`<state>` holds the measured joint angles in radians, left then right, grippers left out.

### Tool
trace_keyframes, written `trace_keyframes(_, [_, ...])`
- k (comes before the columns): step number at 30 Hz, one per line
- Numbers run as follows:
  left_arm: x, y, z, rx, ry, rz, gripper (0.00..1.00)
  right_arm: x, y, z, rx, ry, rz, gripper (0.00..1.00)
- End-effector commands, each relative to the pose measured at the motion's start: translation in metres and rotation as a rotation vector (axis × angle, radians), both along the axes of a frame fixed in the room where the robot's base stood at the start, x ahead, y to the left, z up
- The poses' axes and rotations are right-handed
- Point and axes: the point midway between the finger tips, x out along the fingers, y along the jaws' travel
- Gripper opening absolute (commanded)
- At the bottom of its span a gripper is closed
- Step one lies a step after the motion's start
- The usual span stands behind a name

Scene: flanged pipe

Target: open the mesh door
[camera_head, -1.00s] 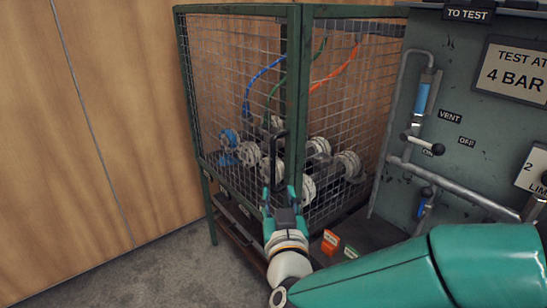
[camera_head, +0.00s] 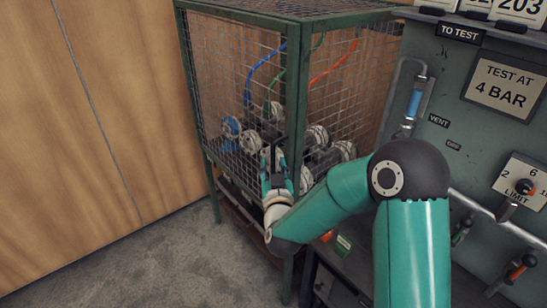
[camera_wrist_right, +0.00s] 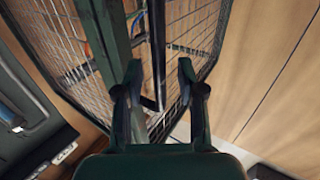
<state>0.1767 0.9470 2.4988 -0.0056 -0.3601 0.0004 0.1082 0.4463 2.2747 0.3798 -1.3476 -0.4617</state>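The mesh door (camera_head: 222,72) is the left front face of a green-framed wire cage, and it looks flush with its frame. A dark upright handle (camera_wrist_right: 158,45) is beside the green corner post (camera_wrist_right: 106,35). My right gripper (camera_head: 273,160) is at the door's right side, by the handle. In the right wrist view, the two fingers of my right gripper (camera_wrist_right: 159,78) are spread apart, with the handle between them. I cannot tell whether either finger touches it. My left gripper is not in view.
Inside the cage are flanged pipe parts (camera_head: 318,136) and blue, green and orange hoses (camera_head: 336,68). A green test panel (camera_head: 460,75) with valves stands at the right. A wooden wall (camera_head: 120,130) and bare grey floor (camera_head: 150,260) lie to the left.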

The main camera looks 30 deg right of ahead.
Motion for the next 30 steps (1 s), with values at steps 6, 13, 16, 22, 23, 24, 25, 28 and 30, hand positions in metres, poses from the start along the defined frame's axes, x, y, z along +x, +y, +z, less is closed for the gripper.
trace_keyframes(6, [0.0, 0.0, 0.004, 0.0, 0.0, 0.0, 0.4, 0.015, -0.009, 0.0, 0.0, 0.001, -0.001, 0.39])
trace_keyframes(13, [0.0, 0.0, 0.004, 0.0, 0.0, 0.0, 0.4, 0.016, -0.01, 0.0, 0.0, 0.001, 0.0, 0.39])
trace_keyframes(16, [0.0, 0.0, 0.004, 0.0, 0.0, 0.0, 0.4, 0.016, -0.01, 0.0, -0.001, 0.0, 0.0, 0.34])
trace_keyframes(22, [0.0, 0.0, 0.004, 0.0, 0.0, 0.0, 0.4, 0.016, -0.01, 0.0, -0.001, 0.0, -0.001, 0.01])
trace_keyframes(23, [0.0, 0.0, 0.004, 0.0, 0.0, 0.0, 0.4, 0.016, -0.01, 0.0, -0.001, 0.0, -0.001, 0.0])
trace_keyframes(24, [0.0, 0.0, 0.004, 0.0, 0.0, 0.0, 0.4, 0.016, -0.01, 0.0, -0.001, 0.0, -0.001, 0.0])
trace_keyframes(25, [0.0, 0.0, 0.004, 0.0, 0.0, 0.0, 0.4, 0.016, -0.01, 0.0, -0.001, 0.0, -0.001, 0.0])
trace_keyframes(28, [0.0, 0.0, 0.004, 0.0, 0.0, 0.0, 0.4, 0.016, -0.01, 0.0, -0.001, 0.0, -0.001, 0.0])
trace_keyframes(30, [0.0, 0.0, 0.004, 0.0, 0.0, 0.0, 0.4, 0.016, -0.01, 0.0, -0.001, 0.0, -0.001, 0.0])
